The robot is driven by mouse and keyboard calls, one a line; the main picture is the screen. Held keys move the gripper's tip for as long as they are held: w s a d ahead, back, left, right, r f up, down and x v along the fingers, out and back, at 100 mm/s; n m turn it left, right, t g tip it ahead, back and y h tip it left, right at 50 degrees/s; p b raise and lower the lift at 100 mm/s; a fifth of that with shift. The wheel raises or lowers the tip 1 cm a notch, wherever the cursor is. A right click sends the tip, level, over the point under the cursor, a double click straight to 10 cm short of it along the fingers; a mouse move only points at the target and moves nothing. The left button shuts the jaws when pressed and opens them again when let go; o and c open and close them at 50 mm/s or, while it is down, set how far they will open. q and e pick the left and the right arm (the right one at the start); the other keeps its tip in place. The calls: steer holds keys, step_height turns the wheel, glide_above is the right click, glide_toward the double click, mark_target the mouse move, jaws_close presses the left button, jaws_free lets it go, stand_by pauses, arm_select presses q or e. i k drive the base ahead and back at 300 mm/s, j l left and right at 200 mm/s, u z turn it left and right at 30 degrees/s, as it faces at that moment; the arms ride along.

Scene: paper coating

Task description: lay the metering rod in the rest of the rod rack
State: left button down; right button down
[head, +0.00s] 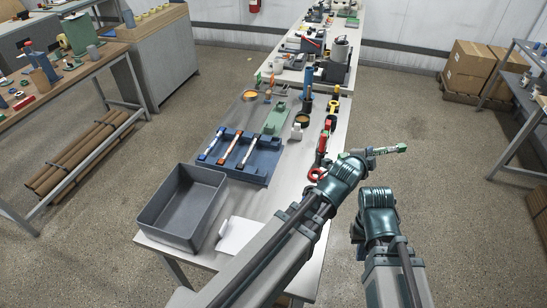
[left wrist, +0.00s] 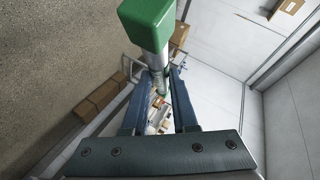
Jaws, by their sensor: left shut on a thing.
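The metering rod with green ends (head: 401,149) is in my left gripper (head: 366,155), off the right side of the table and above the floor. In the left wrist view my left gripper (left wrist: 158,78) is shut on the rod's pale shaft, with its green end (left wrist: 147,14) towards the camera. The blue rod rack (head: 262,172) lies on the table, left of and apart from the gripper. Rods with blue, orange and pale ends lie across it. My right gripper (head: 377,196) is lower, right of the left arm; its fingers are not visible.
A grey open bin (head: 180,207) and a white sheet (head: 238,235) are at the table's near end. A green block (head: 276,118), red-handled tools (head: 325,138) and a red ring (head: 316,174) are near the rack.

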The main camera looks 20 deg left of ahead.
mark_target(268, 157)
steer(key=i+l+u, duration=0.2)
steer(key=l, duration=0.25)
steer(key=l+u, duration=0.15)
steer(key=l, duration=0.35)
steer(key=i+l+u, duration=0.2)
steer(key=l, duration=0.3)
steer(key=i+l+u, duration=0.25)
steer(key=l+u, duration=0.2)
steer(key=i+l+u, duration=0.25)
steer(key=l+u, duration=0.2)
steer(key=j, duration=0.1)
